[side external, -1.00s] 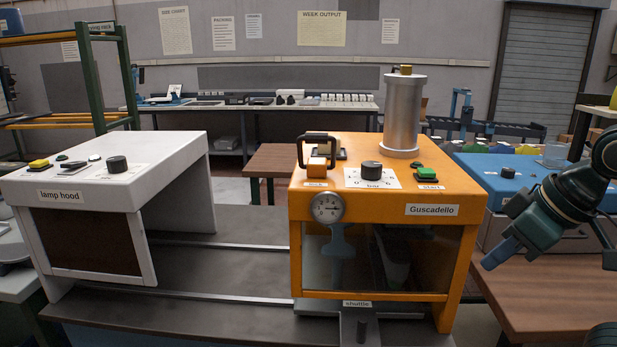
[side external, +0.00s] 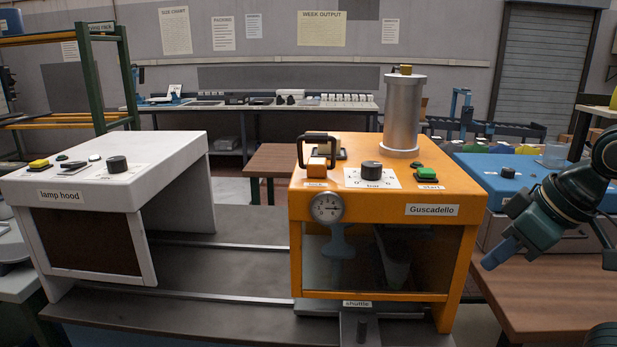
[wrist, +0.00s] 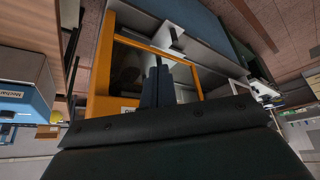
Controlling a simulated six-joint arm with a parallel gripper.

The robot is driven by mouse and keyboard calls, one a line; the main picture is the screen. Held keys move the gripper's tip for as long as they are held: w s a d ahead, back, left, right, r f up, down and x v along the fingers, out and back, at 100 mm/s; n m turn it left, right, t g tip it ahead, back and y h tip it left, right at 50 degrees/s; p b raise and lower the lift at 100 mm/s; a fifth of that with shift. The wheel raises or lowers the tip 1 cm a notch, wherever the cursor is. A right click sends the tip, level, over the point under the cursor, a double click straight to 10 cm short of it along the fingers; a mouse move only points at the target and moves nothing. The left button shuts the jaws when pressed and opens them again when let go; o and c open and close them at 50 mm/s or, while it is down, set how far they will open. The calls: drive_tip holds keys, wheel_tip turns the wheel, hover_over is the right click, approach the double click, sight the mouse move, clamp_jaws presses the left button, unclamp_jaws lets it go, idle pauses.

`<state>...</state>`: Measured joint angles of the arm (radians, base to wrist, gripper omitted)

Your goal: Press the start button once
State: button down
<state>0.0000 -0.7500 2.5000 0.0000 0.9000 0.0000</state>
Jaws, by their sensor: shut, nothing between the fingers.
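The green start button (side external: 426,172) sits on the top right of the orange Guscadello machine (side external: 433,230), behind a label reading "start". My gripper (side external: 487,264) is to the right of the machine, lower than its top, pointing down and to the left. Its fingers are together and hold nothing. It is apart from the button. In the wrist view my gripper's fingers (wrist: 158,70) show in front of the orange machine frame (wrist: 98,70). The button cannot be made out in the wrist view.
The machine top also bears a black dial (side external: 372,170), an orange lock switch with a black guard (side external: 317,150) and a tall metal cylinder (side external: 402,115). A white lamp hood (side external: 160,160) stands left. A blue box (side external: 490,175) stands behind my gripper.

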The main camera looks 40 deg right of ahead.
drive_tip(key=shift+r, duration=0.1)
idle(0.7)
wheel_tip(320, 180, up, 17)
drive_tip(key=m+t+h, duration=0.1)
drive_tip(key=m+t, duration=0.2)
drive_tip(key=m, duration=0.8)
hover_over(431, 172)
drive_tip(key=shift+r, duration=0.2)
drive_tip(key=shift+f, duration=0.1)
drive_tip(key=shift+f, duration=4.3)
drive_tip(key=shift+f, duration=0.15)
drive_tip(key=shift+f, duration=0.3)
